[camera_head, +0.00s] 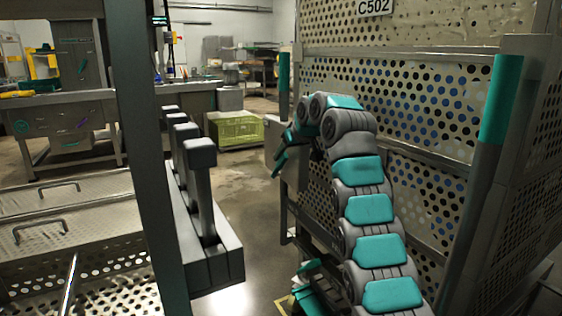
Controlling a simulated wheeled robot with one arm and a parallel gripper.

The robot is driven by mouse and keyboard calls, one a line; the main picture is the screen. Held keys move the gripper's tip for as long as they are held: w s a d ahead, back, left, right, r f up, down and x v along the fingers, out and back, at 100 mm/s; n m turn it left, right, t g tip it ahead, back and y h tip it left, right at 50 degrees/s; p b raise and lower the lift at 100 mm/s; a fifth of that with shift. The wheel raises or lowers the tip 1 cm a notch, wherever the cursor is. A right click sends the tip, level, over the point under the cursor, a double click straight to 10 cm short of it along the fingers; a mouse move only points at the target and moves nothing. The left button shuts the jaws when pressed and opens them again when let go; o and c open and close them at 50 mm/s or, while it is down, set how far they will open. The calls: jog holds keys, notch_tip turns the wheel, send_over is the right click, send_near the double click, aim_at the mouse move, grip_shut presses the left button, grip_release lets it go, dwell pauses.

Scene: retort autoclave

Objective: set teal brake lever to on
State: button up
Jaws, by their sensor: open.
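My gripper (281,151) is at the end of my raised, curved arm, beside the front of the perforated metal cart (430,62) marked C502. Its dark and teal fingers are small in the picture and point left and down. They are open, and I see nothing between them. A teal piece (318,292) shows low down at the bottom edge, left of my arm. It is partly cut off, and I cannot tell whether it is the brake lever. My arm hides part of the cart's lower front.
Teal grips sit on the cart's near post (500,98) and far post (284,72). A rack with several grey upright levers (201,185) stands at left, beside perforated trays with handles (60,190). A green crate (236,128) lies behind. Bare floor shows between rack and cart.

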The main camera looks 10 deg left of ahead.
aim_at(280, 161)
jog(key=p+x, duration=0.1)
jog(key=x, duration=0.4)
jog(key=shift+w+f, duration=0.1)
jog(key=shift+f, duration=0.05)
jog(key=shift+c, duration=0.3)
grip_shut()
dwell(0.9)
